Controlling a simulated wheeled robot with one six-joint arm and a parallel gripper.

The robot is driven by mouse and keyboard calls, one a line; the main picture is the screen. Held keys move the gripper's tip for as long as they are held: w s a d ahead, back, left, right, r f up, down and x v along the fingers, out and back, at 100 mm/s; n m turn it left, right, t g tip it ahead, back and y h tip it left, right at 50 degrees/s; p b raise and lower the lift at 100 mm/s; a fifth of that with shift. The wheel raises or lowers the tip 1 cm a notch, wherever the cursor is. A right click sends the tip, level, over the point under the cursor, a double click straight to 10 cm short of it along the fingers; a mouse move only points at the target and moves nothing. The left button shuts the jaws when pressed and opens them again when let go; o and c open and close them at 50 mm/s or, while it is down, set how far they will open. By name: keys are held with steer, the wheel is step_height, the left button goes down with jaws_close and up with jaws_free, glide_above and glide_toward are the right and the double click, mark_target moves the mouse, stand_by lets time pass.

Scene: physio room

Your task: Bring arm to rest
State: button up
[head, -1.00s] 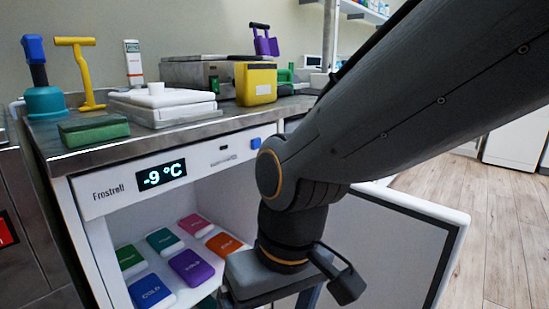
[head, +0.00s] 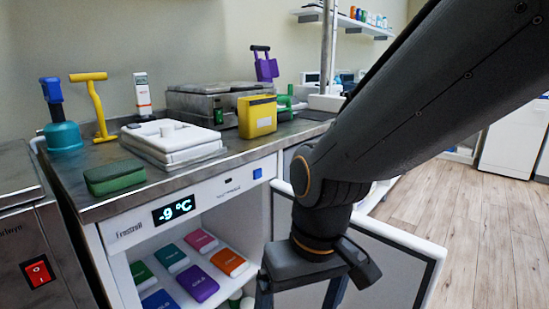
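My arm reaches in from the upper right, and its wrist hangs in front of the open cold cabinet. My gripper (head: 300,292) points down at the bottom edge of the head view. Its two fingers stand apart with a gap between them, and I see nothing held in the visible part. The fingertips are cut off by the frame edge. The cabinet (head: 126,230) shows -9 °C on its display. Inside it lie several coloured cold packs, among them a purple one (head: 198,284) and an orange one (head: 229,262), left of my gripper.
The open cabinet door (head: 400,262) stands behind and right of my wrist. The wooden floor (head: 480,230) at right is clear.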

steer(key=s+d+r+m+h+p, duration=0.1)
steer(key=d+r+m+p, duration=0.3)
steer(key=d+r+p, duration=1.1)
steer(key=shift+s+d+r+p, duration=0.35)
steer(key=shift+r+p, duration=1.4)
steer(key=shift+p, duration=2.2)
